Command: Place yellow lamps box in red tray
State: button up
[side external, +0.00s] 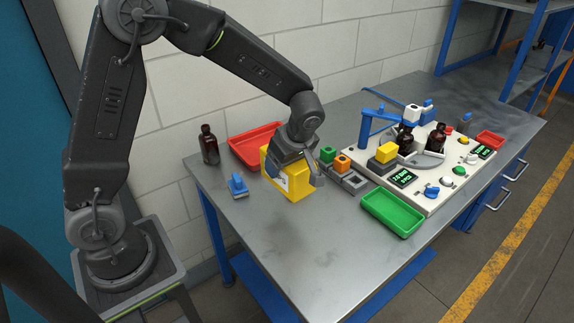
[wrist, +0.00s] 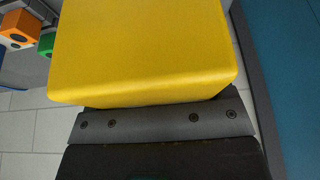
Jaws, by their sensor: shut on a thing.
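The yellow lamps box (side external: 297,186) is in my gripper (side external: 294,166) in the side view, above the left part of the workbench. My gripper is shut on it. I cannot tell whether its lower edge touches the bench. In the wrist view the yellow box (wrist: 145,50) fills most of the upper picture, against the dark gripper body. The red tray (side external: 248,150) lies on the bench just behind and left of the box. Part of the tray is hidden by my gripper and the box.
A dark bottle (side external: 209,146) stands left of the red tray. A blue object (side external: 237,186) lies in front of it. Green (side external: 327,154) and orange (side external: 342,163) blocks, a white station (side external: 440,190) with bottles and a green tray (side external: 393,212) are to the right. The front bench is clear.

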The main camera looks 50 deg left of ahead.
jog(key=w+a, duration=0.7)
jog(key=a, duration=0.7)
send_near(246, 145)
jog(key=w+f, duration=0.1)
jog(key=d+f, duration=0.1)
jog(key=f, duration=0.1)
jog(key=shift+w, duration=0.4)
jog(key=shift+f, duration=0.15)
jog(key=o, duration=1.1)
jog(key=shift+c, duration=0.2)
